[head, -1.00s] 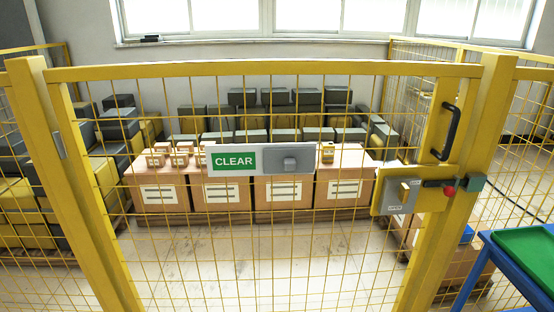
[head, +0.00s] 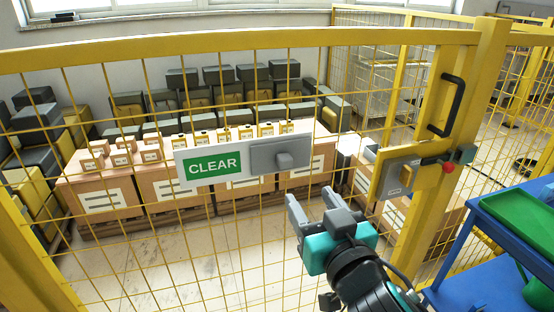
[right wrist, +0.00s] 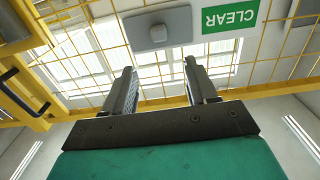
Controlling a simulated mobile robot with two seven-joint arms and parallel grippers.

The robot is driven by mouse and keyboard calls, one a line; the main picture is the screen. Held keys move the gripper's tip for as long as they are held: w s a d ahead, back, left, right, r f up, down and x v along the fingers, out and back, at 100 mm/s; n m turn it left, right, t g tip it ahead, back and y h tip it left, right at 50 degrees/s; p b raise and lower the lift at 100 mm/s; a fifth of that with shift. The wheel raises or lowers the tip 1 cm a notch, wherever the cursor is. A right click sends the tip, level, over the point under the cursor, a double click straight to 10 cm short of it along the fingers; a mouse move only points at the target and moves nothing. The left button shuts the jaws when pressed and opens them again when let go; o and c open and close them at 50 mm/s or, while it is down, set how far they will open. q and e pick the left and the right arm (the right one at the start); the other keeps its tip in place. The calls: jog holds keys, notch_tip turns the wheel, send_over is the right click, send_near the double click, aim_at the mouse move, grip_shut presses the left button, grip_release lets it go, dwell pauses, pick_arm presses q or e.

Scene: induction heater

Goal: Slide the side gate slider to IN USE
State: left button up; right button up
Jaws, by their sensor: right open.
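The side gate slider is a grey knob on a grey plate (head: 284,158) at the right end of a white sign on the yellow mesh gate. Left of it a green panel reads CLEAR (head: 213,165). My right gripper (head: 312,200) is open and empty, below and a little right of the knob, apart from it. In the right wrist view the open fingers (right wrist: 158,85) point up, with the slider knob (right wrist: 158,33) beyond them and the green CLEAR panel (right wrist: 230,17) to its right. My left gripper is not in view.
A grey latch box (head: 398,178) with a red button and a black handle (head: 447,105) sit on the gate's right side. A blue table with a green tray (head: 520,213) stands at the right. Boxes (head: 105,200) lie behind the mesh.

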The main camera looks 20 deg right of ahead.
aim_at(287, 162)
jog(key=w+p, duration=0.1)
jog(key=w, duration=1.1)
jog(key=shift+w+a, duration=0.15)
jog(key=shift+w, duration=0.15)
grip_shut()
